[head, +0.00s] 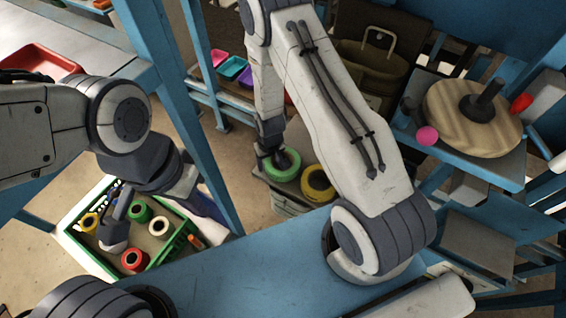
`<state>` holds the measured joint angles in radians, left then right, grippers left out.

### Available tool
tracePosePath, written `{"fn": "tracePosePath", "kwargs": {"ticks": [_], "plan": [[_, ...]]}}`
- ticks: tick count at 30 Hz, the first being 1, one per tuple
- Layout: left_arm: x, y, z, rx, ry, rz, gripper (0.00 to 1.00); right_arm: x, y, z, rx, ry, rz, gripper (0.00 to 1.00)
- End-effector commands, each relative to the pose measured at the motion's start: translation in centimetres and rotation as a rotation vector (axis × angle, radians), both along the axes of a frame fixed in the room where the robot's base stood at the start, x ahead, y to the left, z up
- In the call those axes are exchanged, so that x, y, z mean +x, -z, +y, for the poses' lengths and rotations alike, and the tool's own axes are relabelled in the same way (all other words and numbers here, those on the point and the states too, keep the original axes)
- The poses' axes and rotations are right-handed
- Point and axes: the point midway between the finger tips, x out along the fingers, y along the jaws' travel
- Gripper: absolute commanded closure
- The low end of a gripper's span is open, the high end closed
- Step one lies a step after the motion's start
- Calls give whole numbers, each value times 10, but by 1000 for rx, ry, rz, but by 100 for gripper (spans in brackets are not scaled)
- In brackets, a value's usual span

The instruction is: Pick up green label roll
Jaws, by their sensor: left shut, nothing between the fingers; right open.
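A large green roll (284,174) lies on a low stand below the middle of the view, beside a yellow roll (318,182) with a dark core. My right gripper (273,160) reaches down from above to the large green roll and is open, with its fingers at the roll's upper left. The fingers partly cover the roll; I cannot tell whether they touch it. A smaller green roll (140,211) stands in a green crate (172,246) at lower left.
Blue posts (185,130) stand between the crate and the stand. A blue surface (240,275) fills the front.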

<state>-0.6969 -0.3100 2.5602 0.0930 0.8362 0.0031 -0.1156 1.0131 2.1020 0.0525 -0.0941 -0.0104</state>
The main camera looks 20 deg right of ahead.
Motion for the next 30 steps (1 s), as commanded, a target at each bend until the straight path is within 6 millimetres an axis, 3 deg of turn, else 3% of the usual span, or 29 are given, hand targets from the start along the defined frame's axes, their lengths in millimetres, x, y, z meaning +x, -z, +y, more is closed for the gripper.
{"fn": "tracePosePath", "kwargs": {"ticks": [6,14,19,30], "plan": [[0,-8,0,0,1,0,100,2,19,0,0,0,1,35],[0,-7,0,0,1,0,100,3,21,1,0,0,-1,35],[0,-7,0,0,1,0,100,3,21,1,0,0,0,100],[0,-7,0,0,1,0,100,3,20,0,0,0,-1,100]]}}
